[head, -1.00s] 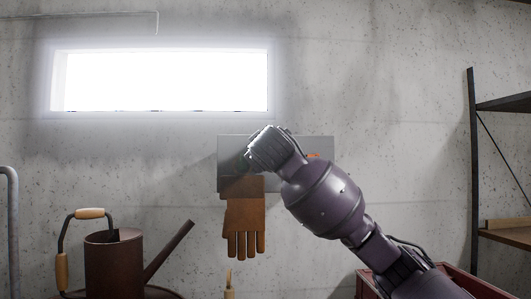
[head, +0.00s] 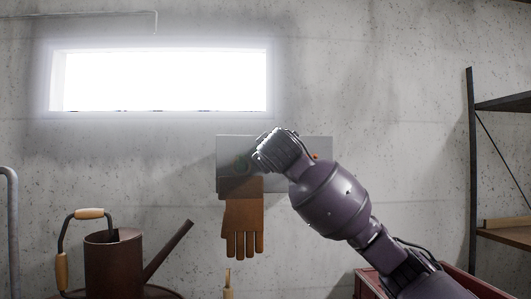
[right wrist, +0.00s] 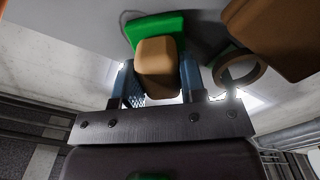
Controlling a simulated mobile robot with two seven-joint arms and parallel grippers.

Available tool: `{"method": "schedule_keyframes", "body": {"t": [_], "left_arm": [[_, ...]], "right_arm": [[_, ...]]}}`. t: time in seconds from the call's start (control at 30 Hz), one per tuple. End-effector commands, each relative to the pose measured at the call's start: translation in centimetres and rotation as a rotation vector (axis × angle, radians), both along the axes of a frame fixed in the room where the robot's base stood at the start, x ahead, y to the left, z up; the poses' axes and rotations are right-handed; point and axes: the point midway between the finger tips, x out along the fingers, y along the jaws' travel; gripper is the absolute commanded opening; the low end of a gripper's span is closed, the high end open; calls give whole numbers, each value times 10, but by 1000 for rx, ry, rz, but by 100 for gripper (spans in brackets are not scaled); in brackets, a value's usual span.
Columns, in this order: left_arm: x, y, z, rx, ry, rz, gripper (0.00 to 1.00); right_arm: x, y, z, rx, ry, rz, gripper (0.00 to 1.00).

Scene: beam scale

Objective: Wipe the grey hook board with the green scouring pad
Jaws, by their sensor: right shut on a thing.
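The grey hook board (head: 228,147) is fixed to the concrete wall, with a brown glove (head: 243,222) hanging at its lower left. My right gripper (right wrist: 158,80) is shut on the tan grip (right wrist: 157,68) of the green scouring pad (right wrist: 156,27). The pad's green side faces a pale surface in the right wrist view, and I cannot tell whether it touches. In the head view my right arm covers part of the board, and only a little green shows beside the wrist. My left gripper is not in view.
The glove's cuff and a ring (right wrist: 238,68) are close to the pad in the right wrist view. A small orange spot (head: 315,155) shows on the board's right part. A rusty watering can (head: 112,262) stands lower left, and dark shelving (head: 474,170) stands at the right.

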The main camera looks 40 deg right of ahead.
Motion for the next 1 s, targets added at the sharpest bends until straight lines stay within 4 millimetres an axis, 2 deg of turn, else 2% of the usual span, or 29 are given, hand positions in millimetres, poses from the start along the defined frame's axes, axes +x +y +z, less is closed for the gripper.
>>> {"method": "schedule_keyframes", "body": {"t": [1.0], "left_arm": [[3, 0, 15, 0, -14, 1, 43]], "right_arm": [[-34, -44, 0, 0, 0, 0, 19]]}}
